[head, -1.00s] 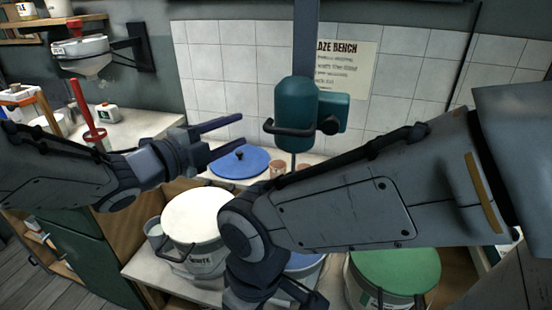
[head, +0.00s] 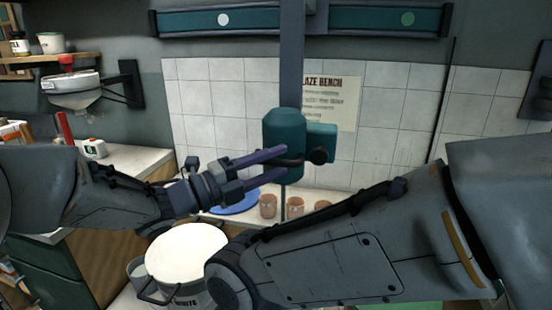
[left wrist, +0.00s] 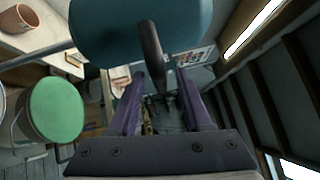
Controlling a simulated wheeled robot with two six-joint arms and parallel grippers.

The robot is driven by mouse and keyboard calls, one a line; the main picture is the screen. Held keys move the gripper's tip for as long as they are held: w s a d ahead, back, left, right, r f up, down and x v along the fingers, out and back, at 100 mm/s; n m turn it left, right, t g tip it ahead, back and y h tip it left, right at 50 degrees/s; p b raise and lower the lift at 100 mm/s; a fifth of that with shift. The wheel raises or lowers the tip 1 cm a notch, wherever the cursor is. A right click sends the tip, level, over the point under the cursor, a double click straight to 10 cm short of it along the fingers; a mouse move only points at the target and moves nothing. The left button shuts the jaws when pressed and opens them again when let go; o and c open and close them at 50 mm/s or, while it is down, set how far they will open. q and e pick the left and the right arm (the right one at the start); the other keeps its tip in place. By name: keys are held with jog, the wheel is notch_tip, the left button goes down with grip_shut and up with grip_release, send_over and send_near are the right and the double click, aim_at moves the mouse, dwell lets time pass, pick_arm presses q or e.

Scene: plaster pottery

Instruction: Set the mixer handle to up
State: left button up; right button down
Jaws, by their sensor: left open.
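The teal mixer (head: 283,130) hangs on a grey vertical post in front of the tiled wall. Its dark handle (head: 294,162) is a bar across the lower front of the body, partly hidden by my left gripper in the head view. My left gripper (head: 286,163) is open, with its purple fingers at the handle. In the left wrist view the handle (left wrist: 151,50) juts from the mixer body (left wrist: 110,30) and its end lies between the fingers of the gripper (left wrist: 162,76). Whether a finger touches it, I cannot tell. My right arm crosses the lower right; its gripper is out of view.
A white-lidded bucket (head: 187,252) stands below my left gripper. A blue lid (head: 236,203) and several small terracotta cups (head: 268,206) are on the bench under the mixer. A green lid (left wrist: 55,108) shows in the left wrist view. A rail (head: 375,20) runs along the wall above.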

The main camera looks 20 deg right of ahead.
pick_arm(q)
jog(key=shift+d, duration=0.4)
grip_shut()
jog(key=shift+w, duration=0.1)
dwell(1.1)
